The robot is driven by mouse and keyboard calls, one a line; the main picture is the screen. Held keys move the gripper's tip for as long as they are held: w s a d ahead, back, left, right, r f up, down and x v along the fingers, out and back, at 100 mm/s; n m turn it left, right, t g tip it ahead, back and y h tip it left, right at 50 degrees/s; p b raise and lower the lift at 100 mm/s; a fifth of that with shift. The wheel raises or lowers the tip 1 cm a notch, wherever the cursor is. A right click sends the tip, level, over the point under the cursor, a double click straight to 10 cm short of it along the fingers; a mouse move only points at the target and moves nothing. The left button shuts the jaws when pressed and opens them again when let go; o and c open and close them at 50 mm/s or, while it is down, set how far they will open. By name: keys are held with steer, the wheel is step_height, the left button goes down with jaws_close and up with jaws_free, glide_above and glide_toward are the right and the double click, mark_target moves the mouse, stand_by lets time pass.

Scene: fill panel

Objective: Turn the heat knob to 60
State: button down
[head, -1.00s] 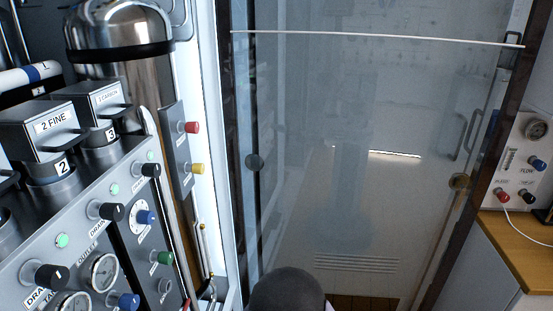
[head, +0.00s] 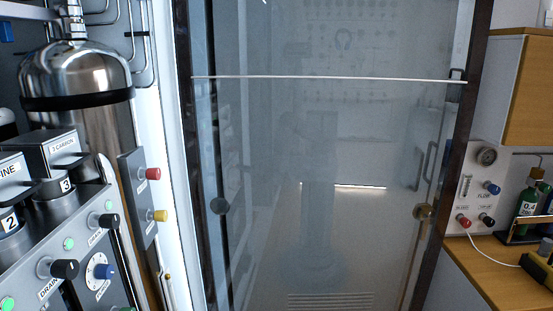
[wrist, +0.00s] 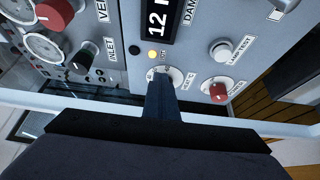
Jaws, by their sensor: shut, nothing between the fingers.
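In the wrist view, my gripper (wrist: 159,80) is shut and empty, its dark fingers pointing up the picture at a light panel. The fingertips overlap a round pale dial (wrist: 176,76) with a partly covered label; I cannot tell whether they touch it. A small amber light (wrist: 153,54) glows just above this dial. I cannot read a heat label for certain, so I cannot tell whether this dial is the heat knob; its setting is hidden. My gripper is not in the head view.
In the wrist view, a red knob (wrist: 217,90) and a lamp test button (wrist: 220,49) sit right of the fingers. A black display (wrist: 159,20) is above and a black inlet knob (wrist: 83,57) is left. The head view shows a glass door (head: 330,180) and a wooden counter (head: 490,262).

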steer(key=shift+f+b, duration=0.8)
steer(key=shift+b, duration=0.7)
steer(key=shift+w, duration=0.1)
steer(key=shift+w+r, duration=0.1)
steer(key=shift+w, duration=0.2)
steer(key=d, duration=0.6)
steer(key=shift+b, duration=0.45)
